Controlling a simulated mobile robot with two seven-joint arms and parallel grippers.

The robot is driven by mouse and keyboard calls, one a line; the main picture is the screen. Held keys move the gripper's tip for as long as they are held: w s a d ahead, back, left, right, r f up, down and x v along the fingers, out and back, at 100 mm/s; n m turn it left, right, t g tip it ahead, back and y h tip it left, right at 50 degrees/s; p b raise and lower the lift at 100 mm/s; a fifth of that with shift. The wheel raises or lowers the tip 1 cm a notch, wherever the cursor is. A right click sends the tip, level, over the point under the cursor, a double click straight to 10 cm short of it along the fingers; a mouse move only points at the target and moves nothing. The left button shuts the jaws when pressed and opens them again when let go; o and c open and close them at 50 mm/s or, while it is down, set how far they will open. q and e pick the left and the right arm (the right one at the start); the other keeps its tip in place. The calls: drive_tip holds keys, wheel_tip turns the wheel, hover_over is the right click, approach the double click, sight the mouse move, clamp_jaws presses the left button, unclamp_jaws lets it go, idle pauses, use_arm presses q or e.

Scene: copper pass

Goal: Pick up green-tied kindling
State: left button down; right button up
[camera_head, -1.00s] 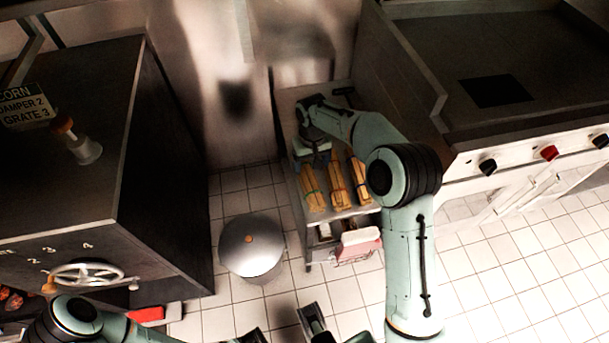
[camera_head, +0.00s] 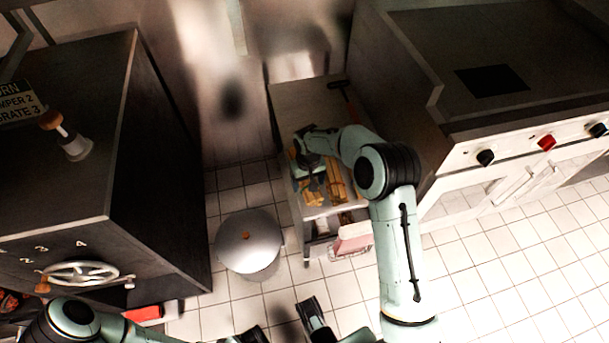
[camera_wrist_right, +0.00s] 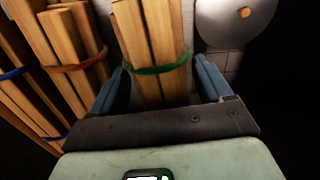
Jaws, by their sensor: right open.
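The green-tied kindling (camera_wrist_right: 158,35) is a bundle of pale sticks with a green band. In the right wrist view it lies between the two fingers of my right gripper (camera_wrist_right: 163,82), which are apart with gaps on both sides. In the head view my right gripper (camera_head: 306,160) is over the back of the leftmost bundle on the shelf, the green-tied kindling (camera_head: 312,194), and partly hides it. A red-tied bundle (camera_wrist_right: 75,55) and a blue-tied bundle (camera_wrist_right: 25,75) lie to its left in the wrist view. My left gripper is at the bottom edge, partly cut off.
The bundles lie on a narrow metal cart (camera_head: 300,100) between a dark oven (camera_head: 60,170) and a range (camera_head: 500,150). A round lidded bin (camera_head: 248,240) stands left of the cart. A dark-headed tool (camera_head: 340,86) lies at the cart's back.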

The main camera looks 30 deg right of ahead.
drive_tip(key=shift+r, duration=0.1)
drive_tip(key=c, duration=1)
